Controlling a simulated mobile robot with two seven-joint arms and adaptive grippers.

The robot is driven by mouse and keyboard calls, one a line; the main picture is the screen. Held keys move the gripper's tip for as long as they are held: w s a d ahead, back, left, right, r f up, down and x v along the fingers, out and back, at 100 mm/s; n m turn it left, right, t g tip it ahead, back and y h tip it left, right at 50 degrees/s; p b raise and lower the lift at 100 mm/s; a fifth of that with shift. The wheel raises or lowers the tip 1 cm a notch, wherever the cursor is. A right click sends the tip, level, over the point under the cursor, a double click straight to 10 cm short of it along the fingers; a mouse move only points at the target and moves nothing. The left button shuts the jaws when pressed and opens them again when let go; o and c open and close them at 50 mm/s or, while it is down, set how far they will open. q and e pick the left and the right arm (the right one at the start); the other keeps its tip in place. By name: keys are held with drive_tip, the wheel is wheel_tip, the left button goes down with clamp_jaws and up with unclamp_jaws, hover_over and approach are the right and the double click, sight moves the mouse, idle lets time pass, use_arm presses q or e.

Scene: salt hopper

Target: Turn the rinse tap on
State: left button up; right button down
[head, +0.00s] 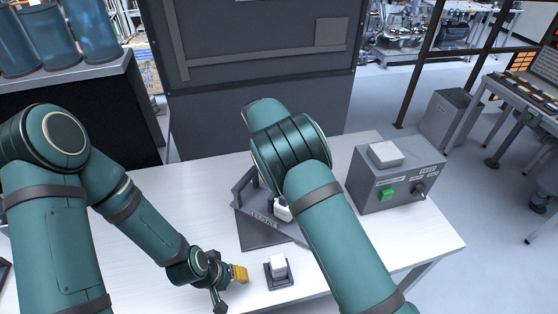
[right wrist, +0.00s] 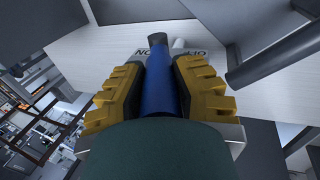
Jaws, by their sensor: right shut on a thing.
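My right gripper (right wrist: 160,88) is shut on a blue bar with a dark end, which looks like the tap's lever (right wrist: 158,70). The yellow fingers press on it from both sides in the right wrist view. Behind it is a pale surface with dark lettering, partly covered. In the head view my right forearm hides this gripper and the lever. A dark fixture with a lettered plate (head: 264,221) shows beside that arm on the table. My left gripper (head: 232,282) is low over the table's front with a yellow pad showing; its opening is unclear.
A white block (head: 278,262) sits in a small dark stand near the table's front. A grey box (head: 370,190) with a green button (head: 386,194) and dark knob (head: 420,190) stands at the right. A tall dark cabinet (head: 250,100) is behind. The white table (head: 130,250) is clear at left.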

drive_tip(key=shift+s+d+f, duration=0.1)
drive_tip(key=shift+s+f, duration=0.1)
drive_tip(key=shift+f, duration=0.05)
drive_tip(key=c, duration=0.8)
unclamp_jaws()
drive_tip(key=shift+o, duration=0.5)
drive_tip(key=shift+r, duration=0.15)
drive_tip(key=shift+r, duration=0.1)
drive_tip(key=shift+w+r, duration=0.1)
drive_tip(key=shift+r, duration=0.1)
drive_tip(key=v, duration=0.4)
drive_tip(key=shift+r, duration=0.1)
drive_tip(key=s+a, duration=0.2)
drive_tip(key=a, duration=1)
drive_tip(key=shift+s, duration=0.15)
drive_tip(key=shift+r, duration=0.1)
